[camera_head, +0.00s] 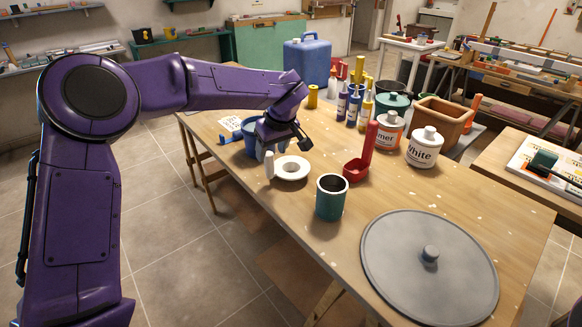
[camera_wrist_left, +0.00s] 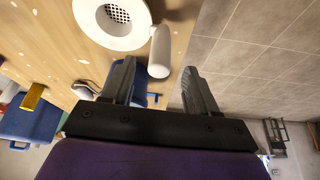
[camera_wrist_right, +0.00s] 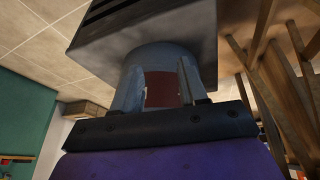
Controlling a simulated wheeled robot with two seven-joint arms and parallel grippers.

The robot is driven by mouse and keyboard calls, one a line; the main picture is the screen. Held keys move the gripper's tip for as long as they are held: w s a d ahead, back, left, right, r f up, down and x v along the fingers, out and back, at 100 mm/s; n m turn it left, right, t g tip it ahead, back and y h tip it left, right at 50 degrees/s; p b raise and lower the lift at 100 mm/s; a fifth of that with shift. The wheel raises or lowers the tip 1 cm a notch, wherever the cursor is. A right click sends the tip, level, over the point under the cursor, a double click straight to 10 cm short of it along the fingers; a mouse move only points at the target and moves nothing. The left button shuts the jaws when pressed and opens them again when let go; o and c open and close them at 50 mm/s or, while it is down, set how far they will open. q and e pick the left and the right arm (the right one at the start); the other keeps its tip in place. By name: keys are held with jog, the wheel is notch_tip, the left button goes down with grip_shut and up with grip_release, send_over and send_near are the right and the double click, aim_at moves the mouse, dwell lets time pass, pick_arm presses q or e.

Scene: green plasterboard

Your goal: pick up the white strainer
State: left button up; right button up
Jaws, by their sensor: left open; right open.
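The white strainer (camera_head: 291,168) lies on the wooden table near its left edge, a round white piece with a stubby handle (camera_head: 269,165). In the left wrist view the strainer (camera_wrist_left: 85,15) shows its perforated centre, and its handle (camera_wrist_left: 160,55) appears in line with the gap between my fingers. My left gripper (camera_head: 283,143) is open just behind the strainer in the head view; its fingers (camera_wrist_left: 162,85) are spread with nothing between them. My right gripper (camera_wrist_right: 167,80) shows only in its own wrist view, open, with a grey-blue rounded shape around its fingers that I cannot identify.
A blue container (camera_head: 250,133) stands close by my left gripper. A green cup (camera_head: 331,197), a red scoop-like piece (camera_head: 356,170) and a large grey lid (camera_head: 400,265) are nearer the front. Bottles, a white-labelled pot (camera_head: 425,150) and a terracotta planter (camera_head: 441,120) crowd the right.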

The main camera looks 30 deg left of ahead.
aim_at(269, 166)
pick_arm(q)
jog(key=x, duration=0.6)
jog(key=shift+d+f, duration=0.25)
jog(key=shift+f, duration=0.05)
jog(key=shift+a+f, duration=0.25)
jog(key=shift+f, duration=0.15)
grip_shut()
